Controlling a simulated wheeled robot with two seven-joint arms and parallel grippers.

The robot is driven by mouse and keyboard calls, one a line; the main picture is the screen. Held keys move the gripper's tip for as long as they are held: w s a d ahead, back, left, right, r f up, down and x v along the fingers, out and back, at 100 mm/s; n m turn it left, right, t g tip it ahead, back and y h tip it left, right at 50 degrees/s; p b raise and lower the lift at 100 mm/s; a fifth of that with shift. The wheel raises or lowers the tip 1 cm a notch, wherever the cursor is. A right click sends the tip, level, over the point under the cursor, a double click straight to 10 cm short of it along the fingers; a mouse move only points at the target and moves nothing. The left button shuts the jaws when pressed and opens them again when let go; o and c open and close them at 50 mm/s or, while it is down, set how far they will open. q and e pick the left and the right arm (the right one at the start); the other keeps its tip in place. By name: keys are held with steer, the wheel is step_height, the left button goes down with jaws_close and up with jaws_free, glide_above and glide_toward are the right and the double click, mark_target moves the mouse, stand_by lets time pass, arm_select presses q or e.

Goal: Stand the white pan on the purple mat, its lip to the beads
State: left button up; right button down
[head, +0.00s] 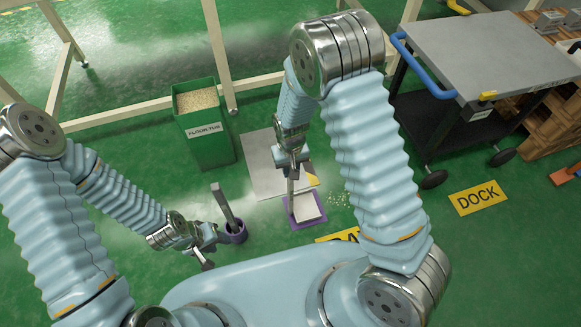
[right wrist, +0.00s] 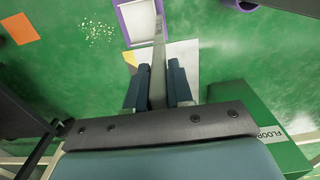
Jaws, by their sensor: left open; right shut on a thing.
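The white pan (head: 307,206) is over the purple mat (head: 297,226), with purple showing around it; I cannot tell whether it touches. Its tall grey handle (head: 291,187) rises at the left side, away from the spilled beads (head: 340,200) on the floor to the right. My right gripper (head: 291,160) is shut on that handle. In the right wrist view the fingers (right wrist: 156,88) grip the handle, and the pan (right wrist: 137,20) lies beyond, within the purple mat (right wrist: 119,27). My left gripper (head: 207,242) is open, beside a purple round holder (head: 237,236) with a grey handle (head: 223,203) standing in it.
A green floor tub (head: 213,145) full of grains stands behind. A pale plate (head: 262,165) with a yellow corner lies behind the mat. A grey cart (head: 485,50) stands at the back right, near a yellow DOCK sign (head: 478,197).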

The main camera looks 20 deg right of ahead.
steer(key=shift+f+b, duration=0.4)
steer(key=shift+f, duration=0.1)
steer(key=c, duration=0.9)
jaws_free()
steer(key=shift+r+p, duration=2.35)
steer(key=shift+r, duration=0.65)
steer(key=shift+r+p, duration=0.8)
steer(key=shift+r, duration=0.3)
steer(key=shift+f, duration=0.1)
